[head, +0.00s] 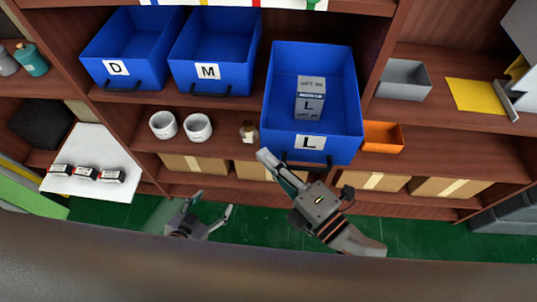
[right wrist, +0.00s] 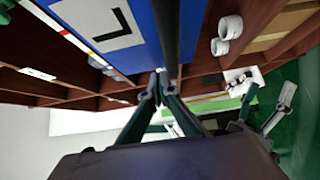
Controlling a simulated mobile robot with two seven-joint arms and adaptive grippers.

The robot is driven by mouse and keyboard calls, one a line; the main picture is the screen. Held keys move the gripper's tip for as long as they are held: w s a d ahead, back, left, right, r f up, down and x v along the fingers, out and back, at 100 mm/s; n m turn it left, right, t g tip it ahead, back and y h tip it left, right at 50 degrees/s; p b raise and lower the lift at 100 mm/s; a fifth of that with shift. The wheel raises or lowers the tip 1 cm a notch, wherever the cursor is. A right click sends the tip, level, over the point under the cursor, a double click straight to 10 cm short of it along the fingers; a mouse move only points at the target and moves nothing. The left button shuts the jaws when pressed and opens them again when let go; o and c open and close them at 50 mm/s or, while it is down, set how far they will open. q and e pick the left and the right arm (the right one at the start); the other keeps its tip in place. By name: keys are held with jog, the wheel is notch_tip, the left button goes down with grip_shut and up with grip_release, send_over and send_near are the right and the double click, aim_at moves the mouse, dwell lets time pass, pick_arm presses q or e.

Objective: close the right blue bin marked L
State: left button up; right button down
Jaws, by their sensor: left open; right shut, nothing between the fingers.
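The right blue bin marked L (head: 349,147) is pulled out of the shelf, further forward than the two other blue bins. My left gripper (head: 214,209) is open and empty, low over the green floor.
Blue bins marked D (head: 150,70) and M (head: 240,70) sit on the same shelf to the left. White cups (head: 163,125), a small bottle (head: 248,132) and an orange bin (head: 382,137) are on the shelf below. A grey bin (head: 403,80) is at right.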

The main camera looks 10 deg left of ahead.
pick_arm(q)
jog(key=shift+s, duration=0.1)
pick_arm(e)
jog(key=shift+w, duration=0.3)
